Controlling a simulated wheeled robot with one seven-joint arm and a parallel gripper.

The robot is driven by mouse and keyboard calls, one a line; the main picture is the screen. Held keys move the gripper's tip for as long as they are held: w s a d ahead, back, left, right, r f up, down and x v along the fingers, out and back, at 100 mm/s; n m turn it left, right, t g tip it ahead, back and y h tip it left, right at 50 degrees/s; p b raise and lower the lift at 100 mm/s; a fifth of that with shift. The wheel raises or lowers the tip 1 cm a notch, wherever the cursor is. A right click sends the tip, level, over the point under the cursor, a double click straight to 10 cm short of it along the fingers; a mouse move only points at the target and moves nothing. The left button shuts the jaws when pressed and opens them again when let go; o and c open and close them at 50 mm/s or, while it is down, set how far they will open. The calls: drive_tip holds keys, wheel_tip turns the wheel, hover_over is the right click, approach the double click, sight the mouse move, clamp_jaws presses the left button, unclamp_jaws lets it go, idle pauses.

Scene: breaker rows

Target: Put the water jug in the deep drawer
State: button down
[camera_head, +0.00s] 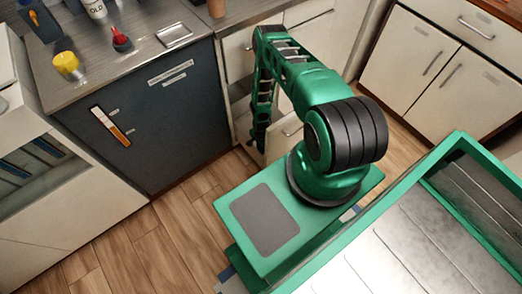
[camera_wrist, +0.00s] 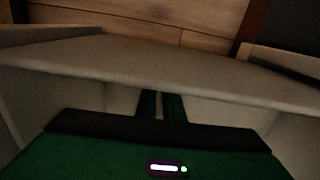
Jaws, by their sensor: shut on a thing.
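A white container with dark lettering reading "OLD" (camera_head: 95,7) stands on the left counter, cut by the top edge; I cannot tell whether it is the water jug. No other likely jug shows. My gripper (camera_head: 257,141) hangs low at the pale drawer unit. A pale drawer front (camera_head: 284,134) with a handle stands out there, partly hidden by my arm. In the wrist view my gripper (camera_wrist: 162,106) has its fingers close together against the pale drawer front (camera_wrist: 170,68), shut on it. Pale side walls flank it. The fingertips and exact contact are hidden.
The counter also holds a yellow item (camera_head: 67,65), a red item (camera_head: 121,40) and a grey plate (camera_head: 174,35). A dark cabinet door (camera_head: 160,125) stands left of the drawers. Pale cabinets (camera_head: 440,60) stand at right. Wooden floor (camera_head: 150,235) is clear at lower left.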

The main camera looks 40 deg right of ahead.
drive_tip(key=c, duration=1.9)
unclamp_jaws()
wheel_tip(320, 180, up, 12)
drive_tip(key=shift+d+r, duration=0.1)
